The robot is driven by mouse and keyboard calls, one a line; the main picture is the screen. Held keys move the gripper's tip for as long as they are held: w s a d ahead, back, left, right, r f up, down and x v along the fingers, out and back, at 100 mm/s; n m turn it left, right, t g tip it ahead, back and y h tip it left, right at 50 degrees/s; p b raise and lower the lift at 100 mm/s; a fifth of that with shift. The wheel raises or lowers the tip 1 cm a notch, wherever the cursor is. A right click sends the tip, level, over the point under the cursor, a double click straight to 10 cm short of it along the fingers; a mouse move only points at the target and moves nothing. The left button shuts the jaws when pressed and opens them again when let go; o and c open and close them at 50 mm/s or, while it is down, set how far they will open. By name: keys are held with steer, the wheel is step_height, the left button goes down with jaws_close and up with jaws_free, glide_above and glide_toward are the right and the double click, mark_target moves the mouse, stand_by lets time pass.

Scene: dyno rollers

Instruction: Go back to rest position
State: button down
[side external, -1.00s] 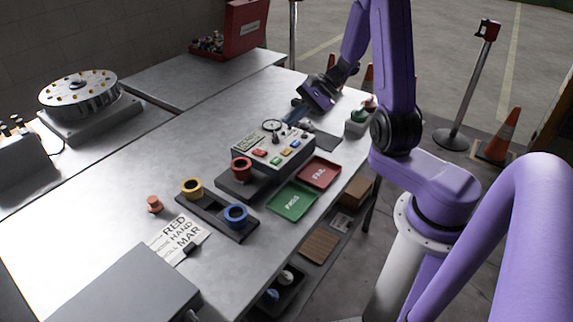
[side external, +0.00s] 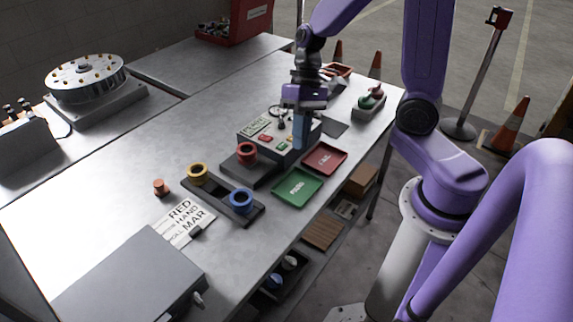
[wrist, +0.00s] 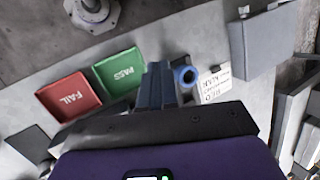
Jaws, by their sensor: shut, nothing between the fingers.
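My gripper (side external: 300,128) is shut and empty, with its blue fingers pointing down in front of the control box (side external: 262,142) with coloured buttons and a gauge. I cannot tell whether the fingertips touch the box. In the wrist view my gripper (wrist: 160,72) points toward the table, with a blue ring (wrist: 187,76) beside the fingers. The gripper hides part of the box in the side view.
A red FAIL tray (side external: 324,158) and a green PASS tray (side external: 297,188) lie near the table's front edge. A dark holder carries a yellow ring (side external: 198,173) and a blue ring (side external: 241,200). A red ring (side external: 246,153) sits by the box. The table's left middle is mostly clear.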

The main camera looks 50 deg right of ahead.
steer(key=s+r+n+t+h, duration=0.2)
steer(key=s+r+n+h, duration=0.1)
steer(key=s+n, duration=1.1)
steer(key=shift+s+a+r+h, duration=0.2)
steer(key=shift+a+r+h, duration=0.15)
steer(key=shift+h, duration=0.35)
